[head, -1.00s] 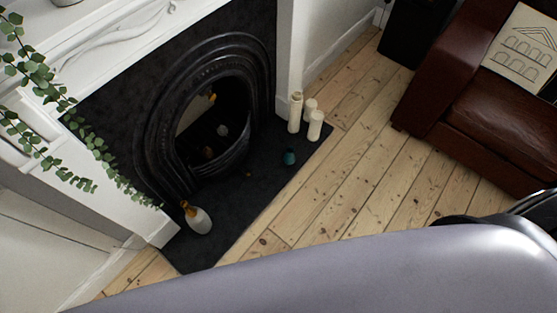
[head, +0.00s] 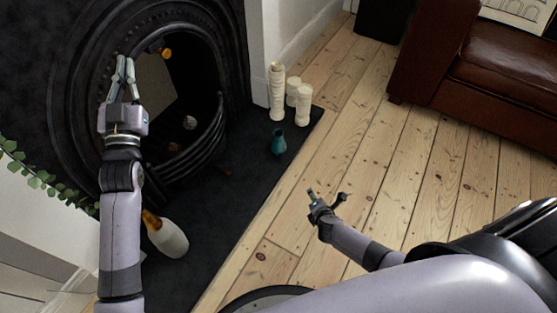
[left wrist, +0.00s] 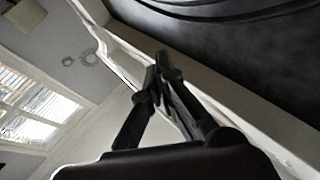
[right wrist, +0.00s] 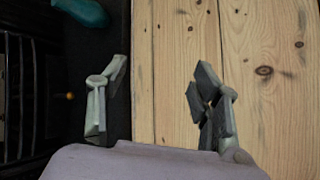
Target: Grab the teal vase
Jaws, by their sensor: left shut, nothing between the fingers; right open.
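The teal vase (head: 278,142) stands on the dark hearth, in front of the white candles. In the right wrist view part of the teal vase (right wrist: 82,10) shows at the top left, cut by the edge. My right gripper (head: 326,196) is open and empty, to the right of and nearer than the vase, over the floorboards; its spread fingers show in the right wrist view (right wrist: 158,85). My left gripper (head: 125,62) is shut and empty, raised in front of the fireplace, left of the vase. Its closed fingers show in the left wrist view (left wrist: 160,65).
Several white candles (head: 277,95) stand just behind the vase. A white bottle with a tan neck (head: 168,238) is at the hearth's near left. The black fireplace (head: 205,150) is left of the vase. A brown sofa (head: 500,75) stands far right. Floorboards between are clear.

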